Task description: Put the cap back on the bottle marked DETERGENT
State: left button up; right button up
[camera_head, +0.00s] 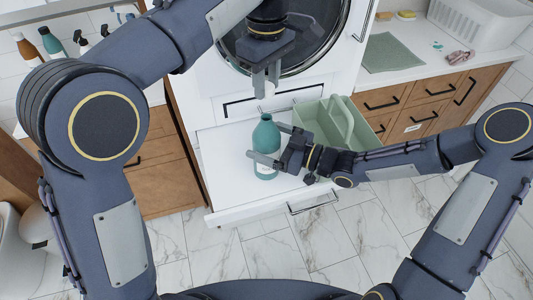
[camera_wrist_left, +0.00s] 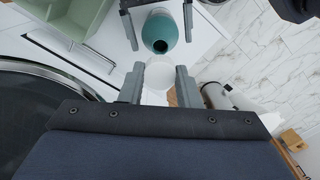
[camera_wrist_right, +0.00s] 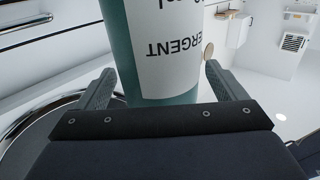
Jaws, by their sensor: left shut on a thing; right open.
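The teal bottle (camera_head: 266,135) stands upright on the white pull-out shelf (camera_head: 218,150). Its label, upside down in the right wrist view (camera_wrist_right: 172,50), shows "ERGENT". Its open, dark mouth faces up in the left wrist view (camera_wrist_left: 160,36). My left gripper (camera_head: 266,84) is above the bottle, pointing down, shut on a white round cap (camera_wrist_left: 158,77). The cap is apart from the bottle mouth, and is hard to make out in the head view. My right gripper (camera_head: 264,143) is open, with one finger on each side of the bottle body; I cannot tell whether they touch it.
A green caddy (camera_head: 314,124) with a handle stands on the shelf right of the bottle, close to my right gripper. A washing machine with a round door (camera_head: 305,40) is behind. A counter with a green mat (camera_head: 392,53) and white basket (camera_head: 478,22) is at right.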

jog(key=shift+a, duration=0.15)
jog(key=c, duration=1.4)
pick_arm(q)
send_over(267, 117)
jog(key=shift+f, duration=2.5)
pick_arm(e)
jog(key=shift+c, duration=0.4)
pick_arm(q)
jog(key=shift+f, duration=0.15)
jog(key=shift+f, duration=0.75)
jog(key=shift+f, duration=0.6)
